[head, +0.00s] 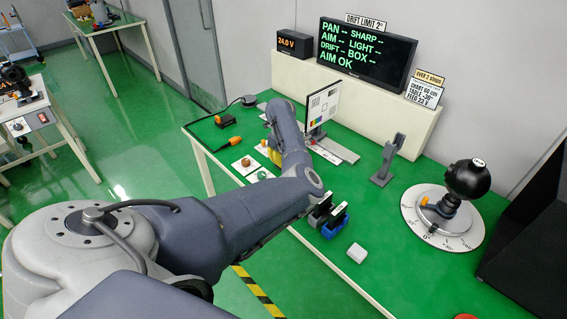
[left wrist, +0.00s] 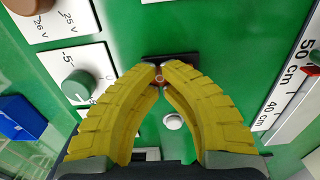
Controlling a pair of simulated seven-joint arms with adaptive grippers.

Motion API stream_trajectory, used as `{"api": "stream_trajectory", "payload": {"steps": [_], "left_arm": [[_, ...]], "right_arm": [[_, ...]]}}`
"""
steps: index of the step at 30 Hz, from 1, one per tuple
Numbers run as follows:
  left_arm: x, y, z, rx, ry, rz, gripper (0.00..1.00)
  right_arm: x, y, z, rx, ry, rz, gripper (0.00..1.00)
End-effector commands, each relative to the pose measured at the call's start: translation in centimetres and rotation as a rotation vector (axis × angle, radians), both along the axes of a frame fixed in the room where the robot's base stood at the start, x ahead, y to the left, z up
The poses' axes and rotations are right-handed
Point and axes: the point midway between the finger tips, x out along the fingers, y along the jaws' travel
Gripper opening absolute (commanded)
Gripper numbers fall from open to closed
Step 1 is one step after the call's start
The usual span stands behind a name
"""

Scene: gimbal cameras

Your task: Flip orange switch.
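In the left wrist view, my left gripper (left wrist: 160,70) points down at the table with its two yellow fingers drawn together at the tips. A small orange-red round part (left wrist: 159,79), likely the orange switch, shows between the tips, in front of a dark base (left wrist: 172,59). I cannot tell whether the fingers grip it or only touch it. In the head view, my left gripper (head: 274,155) is mostly hidden behind its own wrist, beside a small orange piece (head: 264,143). My right gripper is not in view.
A brown knob (head: 245,162) and a green knob (head: 263,174) sit on white cards beside the gripper. A test chart (head: 322,104) and ruler track (head: 337,152) stand close by. A grey stand (head: 387,160), black gimbal ball (head: 468,179) and blue holder (head: 334,229) are farther right.

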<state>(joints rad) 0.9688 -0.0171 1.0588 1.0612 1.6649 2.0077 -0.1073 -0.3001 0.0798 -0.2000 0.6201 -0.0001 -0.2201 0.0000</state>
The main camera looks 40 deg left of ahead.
Motion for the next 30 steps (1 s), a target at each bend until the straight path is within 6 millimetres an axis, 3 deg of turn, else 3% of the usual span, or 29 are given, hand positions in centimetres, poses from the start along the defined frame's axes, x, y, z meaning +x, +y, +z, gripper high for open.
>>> {"api": "stream_trajectory", "payload": {"steps": [30], "left_arm": [[0.0,-0.1,6.3,-0.002,0.0,0.0,0.0]], "right_arm": [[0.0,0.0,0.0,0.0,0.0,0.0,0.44]]}}
